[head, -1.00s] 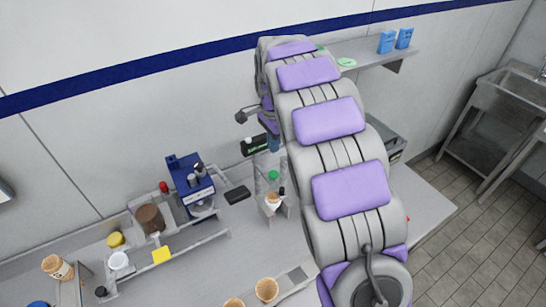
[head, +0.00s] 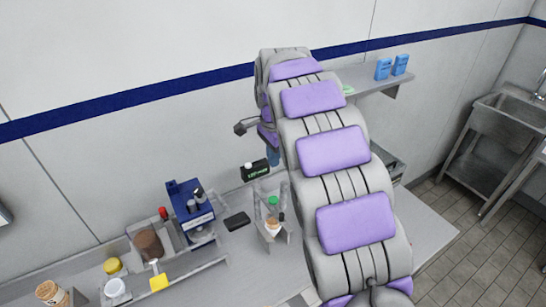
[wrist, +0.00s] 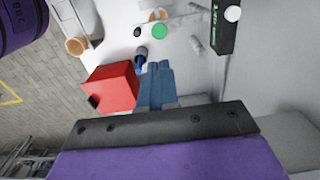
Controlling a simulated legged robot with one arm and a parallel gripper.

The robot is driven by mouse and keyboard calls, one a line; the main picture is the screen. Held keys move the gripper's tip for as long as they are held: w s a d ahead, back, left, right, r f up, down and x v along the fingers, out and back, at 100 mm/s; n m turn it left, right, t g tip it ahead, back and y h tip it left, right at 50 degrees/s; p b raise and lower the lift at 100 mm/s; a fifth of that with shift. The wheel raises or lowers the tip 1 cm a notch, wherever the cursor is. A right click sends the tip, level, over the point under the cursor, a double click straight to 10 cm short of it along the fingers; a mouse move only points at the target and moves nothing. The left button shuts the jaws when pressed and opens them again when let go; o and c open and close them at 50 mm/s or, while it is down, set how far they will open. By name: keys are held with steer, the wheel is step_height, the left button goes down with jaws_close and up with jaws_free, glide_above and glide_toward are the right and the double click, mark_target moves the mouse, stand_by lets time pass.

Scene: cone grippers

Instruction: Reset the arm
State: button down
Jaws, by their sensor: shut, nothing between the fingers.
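My arm with grey links and purple pads runs down the middle of the head view, raised over the counter. My gripper (wrist: 158,70) shows in the wrist view as blue fingers closed together with nothing between them. In the head view only a small blue part of the gripper (head: 273,157) shows beside the arm, above the counter near the back wall. In the wrist view a red box (wrist: 112,87) appears left of the fingers, and whether it touches them is unclear.
A black device with green digits (head: 255,169) sits near a cone holder (head: 272,226). A blue machine (head: 191,208), a yellow-lidded tub (head: 113,267) and a brown container (head: 148,243) stand left. A shelf (head: 360,78) with blue boxes is behind my arm. A sink (head: 500,130) is at right.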

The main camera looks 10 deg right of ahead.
steer(key=shift+s, duration=0.1)
stand_by(0.3)
steer(key=s+f+n+b, duration=0.1)
steer(key=s+n, duration=0.3)
steer(key=s, duration=1)
steer(key=s+f+n+g+b, duration=0.1)
steer(key=s+f+n, duration=0.3)
steer(key=s, duration=0.9)
steer(key=s+f+n+g+b, duration=0.1)
steer(key=s+f+n+b, duration=0.2)
steer(key=s, duration=1.1)
steer(key=n, duration=0.3)
steer(key=shift+s, duration=0.35)
